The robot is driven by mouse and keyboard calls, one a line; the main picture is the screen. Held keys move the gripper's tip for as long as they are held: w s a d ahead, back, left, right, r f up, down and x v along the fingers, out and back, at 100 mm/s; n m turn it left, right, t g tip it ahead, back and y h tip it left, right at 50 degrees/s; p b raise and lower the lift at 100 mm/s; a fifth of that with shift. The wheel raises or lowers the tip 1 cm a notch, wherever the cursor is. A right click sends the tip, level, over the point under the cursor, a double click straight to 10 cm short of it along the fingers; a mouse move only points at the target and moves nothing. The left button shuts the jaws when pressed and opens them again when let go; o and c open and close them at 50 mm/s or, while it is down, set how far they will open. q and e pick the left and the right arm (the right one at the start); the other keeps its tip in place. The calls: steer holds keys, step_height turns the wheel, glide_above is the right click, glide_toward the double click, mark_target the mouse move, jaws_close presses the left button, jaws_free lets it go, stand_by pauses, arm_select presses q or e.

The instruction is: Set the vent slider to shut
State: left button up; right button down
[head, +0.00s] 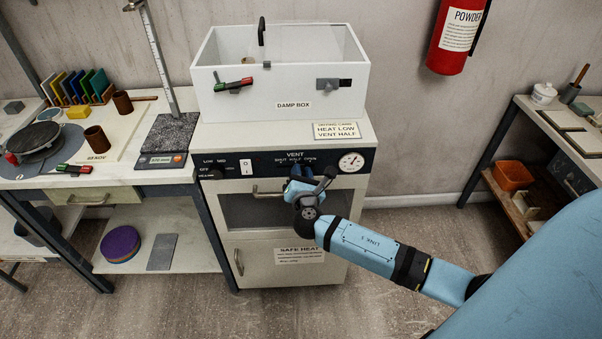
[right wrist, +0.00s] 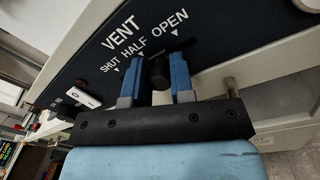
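The vent slider is a dark knob (right wrist: 158,71) in a slot on the black VENT panel (head: 262,163). In the right wrist view it stands near the HALF mark, with SHUT to its left and OPEN to its right. My left gripper is not in view.
A dial gauge (head: 351,162) sits right of the slider and a white rocker switch (head: 246,168) left. A cabinet door handle (head: 268,191) lies below the panel. The damp box (head: 305,104) stands above.

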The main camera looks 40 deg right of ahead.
mark_target(279, 166)
steer(key=w+a, duration=0.2)
steer(key=a, duration=0.1)
steer(key=w+a, duration=0.1)
steer(key=a, duration=0.1)
steer(key=shift+d, duration=0.1)
steer(key=c, duration=1)
jaws_free()
steer(key=shift+s+a, duration=0.35)
steer(key=shift+s, duration=0.1)
steer(key=v, duration=1.2)
steer(key=shift+s+a, duration=0.2)
steer(key=shift+s, duration=0.15)
